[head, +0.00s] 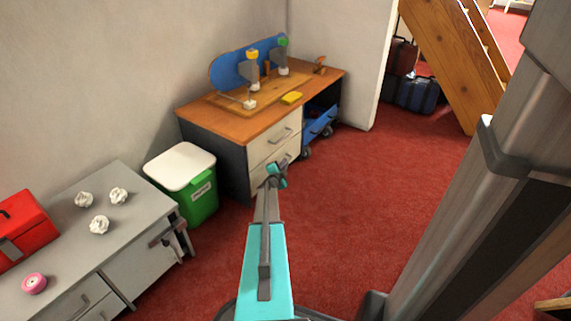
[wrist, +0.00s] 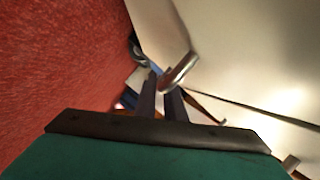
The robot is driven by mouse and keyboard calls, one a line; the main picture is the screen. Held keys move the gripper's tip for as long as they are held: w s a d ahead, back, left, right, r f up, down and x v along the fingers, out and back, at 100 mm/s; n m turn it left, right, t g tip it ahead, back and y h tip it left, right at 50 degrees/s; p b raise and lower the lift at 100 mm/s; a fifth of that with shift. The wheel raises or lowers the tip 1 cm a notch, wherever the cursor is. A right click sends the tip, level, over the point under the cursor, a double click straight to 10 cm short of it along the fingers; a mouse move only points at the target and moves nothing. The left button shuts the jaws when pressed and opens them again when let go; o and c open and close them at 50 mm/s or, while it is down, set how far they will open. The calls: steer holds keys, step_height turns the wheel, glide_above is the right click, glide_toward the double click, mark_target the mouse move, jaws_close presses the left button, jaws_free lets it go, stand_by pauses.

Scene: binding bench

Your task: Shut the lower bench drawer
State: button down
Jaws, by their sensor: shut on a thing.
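The bench (head: 232,123) has an orange wooden top and two white drawer fronts, in the middle of the head view. The lower drawer (head: 255,183) is under the upper drawer (head: 262,151); my gripper partly hides its front. My gripper (head: 275,174) is at the lower drawer's front. I cannot tell how far the lower drawer stands out.
A green bin (head: 200,199) with a white lid stands left of the bench. A grey cabinet (head: 135,230) with crumpled paper and a red toolbox (head: 22,228) is at the left. A blue cart (head: 318,124) is beside the drawers.

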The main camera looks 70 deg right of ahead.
steer(key=shift+w+f, duration=0.1)
steer(key=shift+w, duration=0.25)
steer(key=c, duration=1.9)
jaws_free()
steer(key=shift+o, duration=0.3)
steer(key=shift+s, duration=0.1)
steer(key=shift+a, duration=0.1)
steer(key=shift+p+v, duration=0.4)
steer(key=shift+v, duration=0.5)
steer(key=p+v, duration=0.3)
steer(key=v, duration=0.8)
steer(key=shift+a, duration=0.35)
steer(key=shift+s, duration=0.1)
